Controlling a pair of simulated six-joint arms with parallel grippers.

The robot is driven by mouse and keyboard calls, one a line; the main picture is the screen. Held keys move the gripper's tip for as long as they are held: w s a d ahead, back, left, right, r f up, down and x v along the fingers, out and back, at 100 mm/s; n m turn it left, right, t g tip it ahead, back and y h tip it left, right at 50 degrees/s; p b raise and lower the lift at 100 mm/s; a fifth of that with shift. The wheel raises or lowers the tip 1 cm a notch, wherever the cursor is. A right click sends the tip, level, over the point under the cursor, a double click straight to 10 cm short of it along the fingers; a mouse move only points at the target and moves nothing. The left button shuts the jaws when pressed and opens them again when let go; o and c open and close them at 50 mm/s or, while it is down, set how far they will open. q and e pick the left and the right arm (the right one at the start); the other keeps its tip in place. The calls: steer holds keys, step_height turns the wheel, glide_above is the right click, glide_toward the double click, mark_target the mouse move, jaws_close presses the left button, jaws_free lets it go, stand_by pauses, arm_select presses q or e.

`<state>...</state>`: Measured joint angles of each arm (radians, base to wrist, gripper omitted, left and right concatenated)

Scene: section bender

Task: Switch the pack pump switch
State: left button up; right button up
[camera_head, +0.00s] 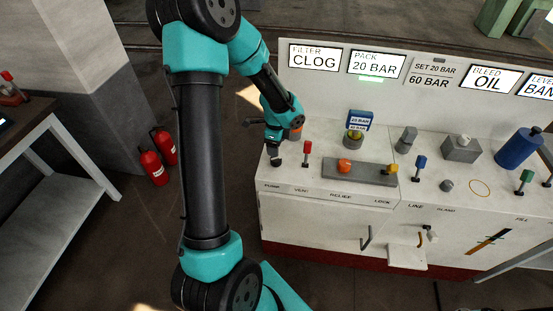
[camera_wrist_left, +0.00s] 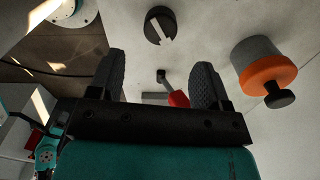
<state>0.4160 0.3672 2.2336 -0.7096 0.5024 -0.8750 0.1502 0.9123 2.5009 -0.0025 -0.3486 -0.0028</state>
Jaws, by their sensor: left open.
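The pump switch (camera_head: 276,161) is a small dark knob at the left end of the white console, above the label PUMP. In the left wrist view a round black knob with a pale bar across it (camera_wrist_left: 159,25), which looks like this switch, lies beyond the fingertips. My left gripper (camera_head: 272,147) is just above and behind the switch in the head view. Its two dark fingers (camera_wrist_left: 158,75) are apart with nothing held between them. I cannot tell whether they touch the knob. My right gripper is not in view.
A red-handled vent lever (camera_head: 307,150) stands just right of the switch; its red handle (camera_wrist_left: 178,98) shows past the fingers. An orange-banded grey cylinder (camera_wrist_left: 265,68) is close by. Further right are a grey plate with an orange knob (camera_head: 344,165) and a blue lever (camera_head: 420,165).

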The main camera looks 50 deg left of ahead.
mark_target(276, 159)
arm_select(q)
step_height(276, 159, down, 8)
steer(key=shift+f, duration=0.1)
stand_by(0.4)
steer(key=c, duration=0.9)
